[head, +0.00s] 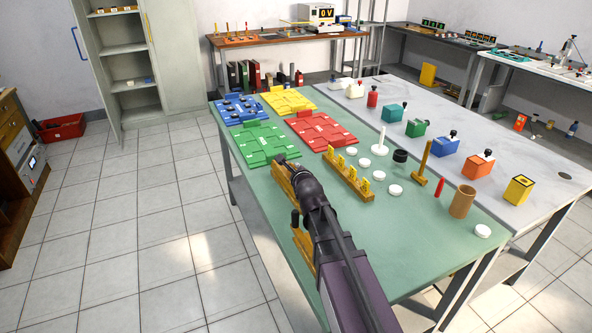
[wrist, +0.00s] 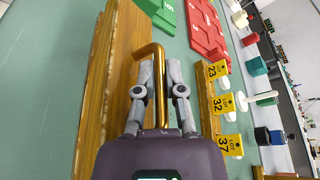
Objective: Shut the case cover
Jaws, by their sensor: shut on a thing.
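The wooden case (head: 302,243) is on the green-topped table, near its left edge, and my arm hides much of it. In the wrist view its brown boards (wrist: 100,95) run up the left side. A bent brass handle (wrist: 150,48) reaches from the wood to between my fingers. My gripper (wrist: 159,65) is shut on this handle, one finger on each side of it. In the head view my gripper (head: 284,161) is at the far end of the case. How far the cover stands open I cannot tell.
A wooden rack with yellow number tags (head: 348,177) stands right of my gripper. Red (head: 320,131) and green (head: 262,143) trays lie beyond it. White discs (head: 396,190), a brown cup (head: 462,201) and several coloured blocks stand further right. Floor left of the table is clear.

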